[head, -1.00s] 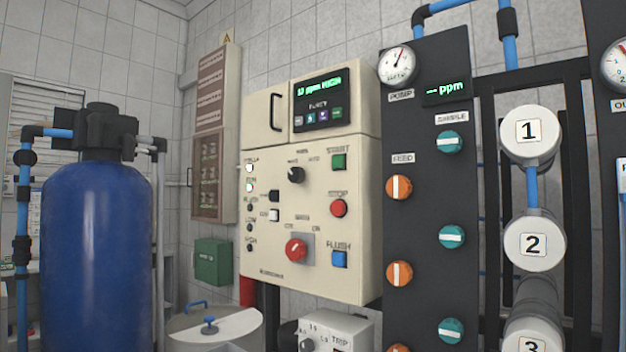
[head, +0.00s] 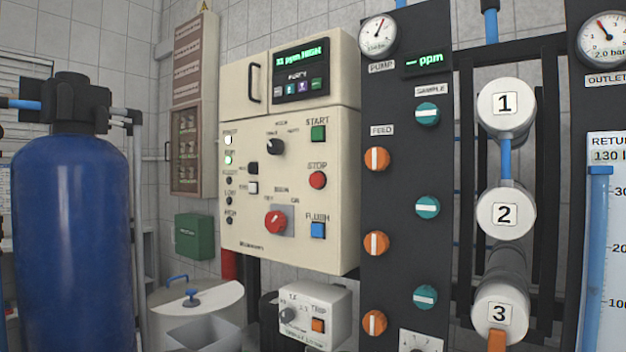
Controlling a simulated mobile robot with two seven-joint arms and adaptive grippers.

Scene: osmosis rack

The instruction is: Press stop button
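The round red stop button (head: 318,180) sits under a STOP label on the right side of the cream control panel (head: 240,205). The panel's display (head: 300,70) reads a ppm value and HIGH in green. Neither of my grippers is in the head view.
A blue tank (head: 70,235) stands at the left. Right of the panel is a black board (head: 400,180) with orange and teal valves, then white numbered cylinders (head: 505,215). A white trip box (head: 310,310) and a round white-lidded container (head: 205,300) are below the panel.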

